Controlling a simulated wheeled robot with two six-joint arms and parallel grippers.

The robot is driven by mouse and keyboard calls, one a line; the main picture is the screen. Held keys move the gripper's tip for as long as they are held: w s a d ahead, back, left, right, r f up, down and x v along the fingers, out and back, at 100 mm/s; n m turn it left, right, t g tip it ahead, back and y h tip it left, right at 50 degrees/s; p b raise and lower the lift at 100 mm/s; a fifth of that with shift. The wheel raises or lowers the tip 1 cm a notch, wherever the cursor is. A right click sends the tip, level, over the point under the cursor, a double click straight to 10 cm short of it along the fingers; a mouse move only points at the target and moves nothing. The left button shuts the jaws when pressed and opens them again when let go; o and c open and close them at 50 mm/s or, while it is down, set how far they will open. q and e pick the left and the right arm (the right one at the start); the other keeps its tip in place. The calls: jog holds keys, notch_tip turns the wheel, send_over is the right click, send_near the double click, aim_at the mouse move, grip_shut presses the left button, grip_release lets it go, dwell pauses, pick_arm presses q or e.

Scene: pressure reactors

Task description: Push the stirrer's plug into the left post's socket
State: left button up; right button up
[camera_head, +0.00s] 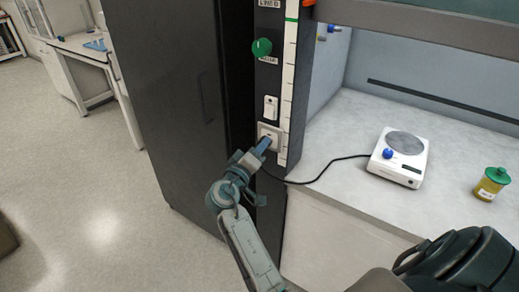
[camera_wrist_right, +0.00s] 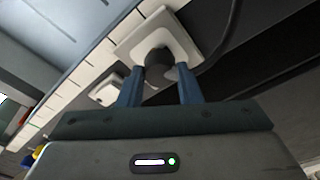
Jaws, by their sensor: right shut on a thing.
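The stirrer (camera_head: 412,169), a white box with a grey round plate and a blue knob, stands on the pale worktop. Its black cable (camera_head: 322,174) runs left to my right gripper (camera_head: 264,147). The gripper's blue fingers are shut on the black plug (camera_wrist_right: 158,66) in front of the white socket (camera_head: 271,130) on the dark left post (camera_head: 267,77). In the right wrist view the plug is at the middle of the socket plate (camera_wrist_right: 183,45); I cannot tell how deep it sits. My left gripper is not in view.
A white switch (camera_head: 271,107) sits above the socket, beside a marked white strip (camera_head: 289,85). A green knob (camera_head: 261,47) sticks out higher on the post. A jar with a green lid (camera_head: 491,184) stands right of the stirrer. A dark cabinet (camera_head: 180,100) stands left.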

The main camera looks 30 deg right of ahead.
jog(key=shift+w+d, duration=0.2)
jog(key=shift+d, duration=0.3)
jog(key=o, duration=1)
